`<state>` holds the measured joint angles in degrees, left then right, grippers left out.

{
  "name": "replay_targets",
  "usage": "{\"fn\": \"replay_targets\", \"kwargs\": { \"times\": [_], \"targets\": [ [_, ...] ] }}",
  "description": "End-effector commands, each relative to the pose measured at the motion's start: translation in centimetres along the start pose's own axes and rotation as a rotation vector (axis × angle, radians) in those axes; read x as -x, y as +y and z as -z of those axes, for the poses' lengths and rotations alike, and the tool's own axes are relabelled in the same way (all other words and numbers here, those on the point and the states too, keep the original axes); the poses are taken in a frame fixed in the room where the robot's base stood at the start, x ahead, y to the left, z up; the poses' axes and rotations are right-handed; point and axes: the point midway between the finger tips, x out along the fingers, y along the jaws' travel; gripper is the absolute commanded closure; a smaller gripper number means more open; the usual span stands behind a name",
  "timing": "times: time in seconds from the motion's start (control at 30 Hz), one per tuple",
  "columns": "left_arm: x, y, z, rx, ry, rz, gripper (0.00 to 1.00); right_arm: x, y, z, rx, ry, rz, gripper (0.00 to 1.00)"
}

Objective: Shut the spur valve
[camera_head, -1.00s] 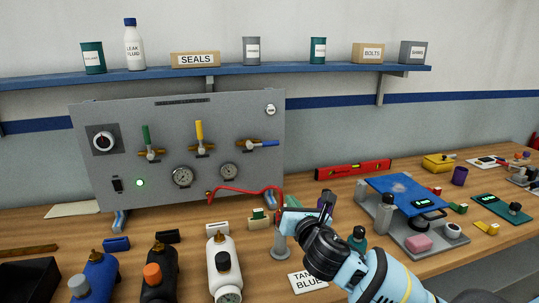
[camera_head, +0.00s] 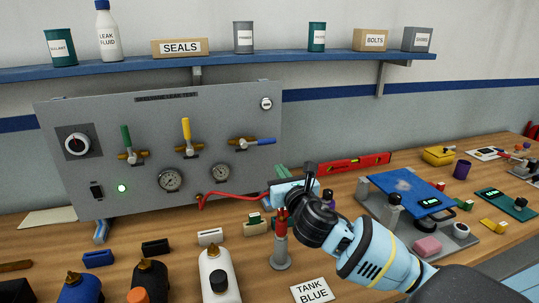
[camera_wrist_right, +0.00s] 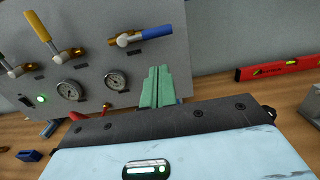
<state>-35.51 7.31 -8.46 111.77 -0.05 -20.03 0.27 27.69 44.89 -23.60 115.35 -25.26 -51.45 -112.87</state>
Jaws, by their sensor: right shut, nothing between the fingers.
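The grey panel (camera_head: 220,110) holds three valves: a green handle (camera_head: 126,138) and a yellow handle (camera_head: 187,131), both pointing up, and a blue handle (camera_head: 260,141) pointing right. Their small labels are unreadable, so I cannot tell which is the spur valve. In the right wrist view the yellow handle (camera_wrist_right: 37,26) and blue handle (camera_wrist_right: 157,31) show. My right gripper (camera_head: 281,170) is in front of the panel's lower right corner, with its green fingers (camera_wrist_right: 157,86) shut and empty. It is below the blue handle and appears apart from it. My left gripper is not in view.
A red hose (camera_head: 235,194) runs from the panel's bottom toward my right wrist, which hides its end. A stand (camera_head: 280,250) is beside my wrist. Bottles, including a white one (camera_head: 218,270), stand in front of the panel. A red level (camera_head: 355,163) lies right of it.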

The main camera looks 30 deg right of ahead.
Motion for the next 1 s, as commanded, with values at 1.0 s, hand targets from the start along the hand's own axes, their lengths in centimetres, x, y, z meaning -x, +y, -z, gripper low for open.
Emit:
{"fn": "replay_targets", "kwargs": {
  "times": [1.0],
  "targets": [
    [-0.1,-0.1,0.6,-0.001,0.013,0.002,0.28,-9.6,0.1,-0.1,-0.001,0.000,-0.001,1.00]
  ]
}}
